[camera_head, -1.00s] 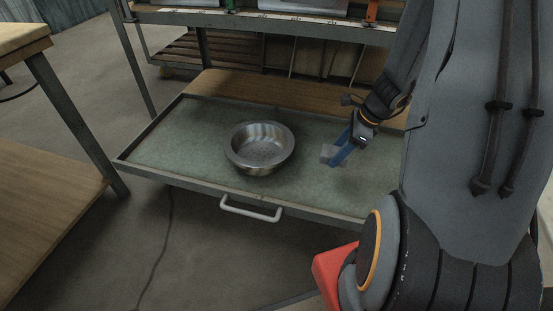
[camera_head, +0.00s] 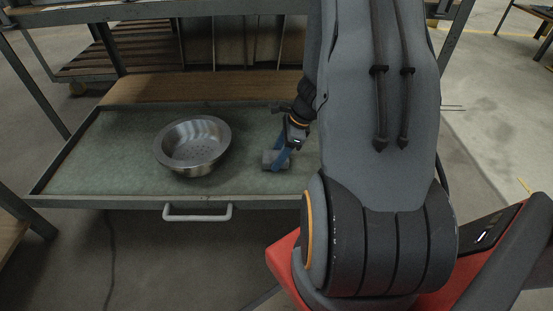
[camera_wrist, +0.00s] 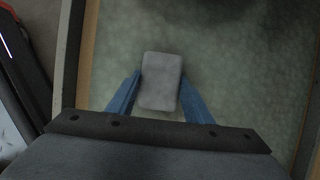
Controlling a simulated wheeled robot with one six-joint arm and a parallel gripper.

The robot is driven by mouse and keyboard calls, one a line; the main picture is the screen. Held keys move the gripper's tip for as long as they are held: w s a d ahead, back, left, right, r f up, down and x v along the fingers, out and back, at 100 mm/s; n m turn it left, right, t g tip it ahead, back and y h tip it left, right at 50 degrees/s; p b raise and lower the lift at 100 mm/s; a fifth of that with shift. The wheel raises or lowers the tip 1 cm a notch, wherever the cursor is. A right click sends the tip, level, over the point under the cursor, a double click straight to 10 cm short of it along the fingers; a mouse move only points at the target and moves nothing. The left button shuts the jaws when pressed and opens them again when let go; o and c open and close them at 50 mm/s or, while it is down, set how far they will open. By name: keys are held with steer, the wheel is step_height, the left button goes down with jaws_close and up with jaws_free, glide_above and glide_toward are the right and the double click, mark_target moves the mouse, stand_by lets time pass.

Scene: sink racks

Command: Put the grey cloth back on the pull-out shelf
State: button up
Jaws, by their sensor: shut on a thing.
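The grey cloth (camera_wrist: 160,82) is a small folded or rolled block between the two blue fingers of my gripper (camera_wrist: 160,98) in the wrist view. In the head view my gripper (camera_head: 281,160) is shut on the cloth (camera_head: 269,158), over the right part of the pull-out shelf (camera_head: 110,165). The shelf is drawn out and has a green-grey surface with a metal rim. I cannot tell whether the cloth touches the surface. My arm hides the shelf's right end in the head view.
A round steel bowl (camera_head: 192,146) with holes in its bottom stands on the shelf, left of my gripper. The shelf's pale handle (camera_head: 198,214) sticks out at the front. A wooden board (camera_head: 200,87) lies behind the shelf. Clear surface lies left of the bowl.

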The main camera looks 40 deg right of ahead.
steer(key=shift+f, duration=0.25)
steer(key=shift+f, duration=0.1)
steer(key=o, duration=0.9)
steer(key=shift+o, duration=0.2)
steer(key=p+v, duration=0.7)
steer(key=v, duration=0.5)
steer(key=shift+r, duration=0.25)
steer(key=shift+w, duration=0.1)
